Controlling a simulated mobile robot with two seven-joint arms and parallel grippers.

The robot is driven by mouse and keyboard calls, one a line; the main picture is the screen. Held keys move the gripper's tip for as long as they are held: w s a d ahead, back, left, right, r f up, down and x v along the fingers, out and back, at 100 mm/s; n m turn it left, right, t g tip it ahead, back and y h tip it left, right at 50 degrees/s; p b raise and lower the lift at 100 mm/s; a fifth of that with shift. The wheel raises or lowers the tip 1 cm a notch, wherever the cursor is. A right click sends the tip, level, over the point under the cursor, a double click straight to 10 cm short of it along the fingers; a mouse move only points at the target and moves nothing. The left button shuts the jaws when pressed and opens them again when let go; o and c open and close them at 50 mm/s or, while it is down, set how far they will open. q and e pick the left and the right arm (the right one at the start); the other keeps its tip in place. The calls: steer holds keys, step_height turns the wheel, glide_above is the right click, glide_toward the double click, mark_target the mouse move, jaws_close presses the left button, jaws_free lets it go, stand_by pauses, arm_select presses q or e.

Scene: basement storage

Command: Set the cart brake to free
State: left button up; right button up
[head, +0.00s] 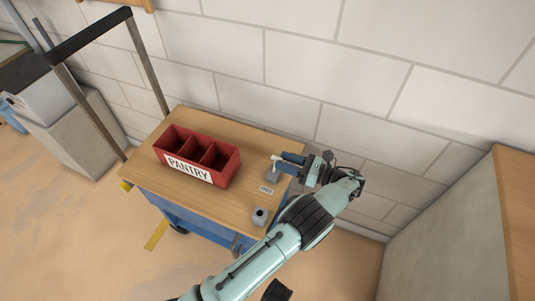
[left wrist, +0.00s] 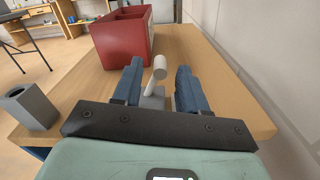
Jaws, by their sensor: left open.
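The cart (head: 150,177) has a wooden top and blue sides. The brake lever is a pale stick with a white cylindrical knob (left wrist: 160,67) on a grey base (head: 272,174), near the right end of the top. It leans a little to the right in the left wrist view. A FREE label (head: 266,189) lies beside the base. My left gripper (head: 282,162) is open at the lever. In the left wrist view, the knob stands between its two blue fingers, with gaps showing on both sides. My right gripper is not in view.
A red PANTRY crate (head: 189,174) with open compartments stands on the cart, left of the lever. A grey block with a hole (head: 260,216) sits at the front corner. A block wall (head: 330,75) rises behind; a grey cabinet (head: 455,235) stands at right.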

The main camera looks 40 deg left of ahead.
arm_select(q)
steer(key=x, duration=0.6)
steer(key=shift+a, duration=0.2)
steer(key=shift+c, duration=0.2)
jaws_close()
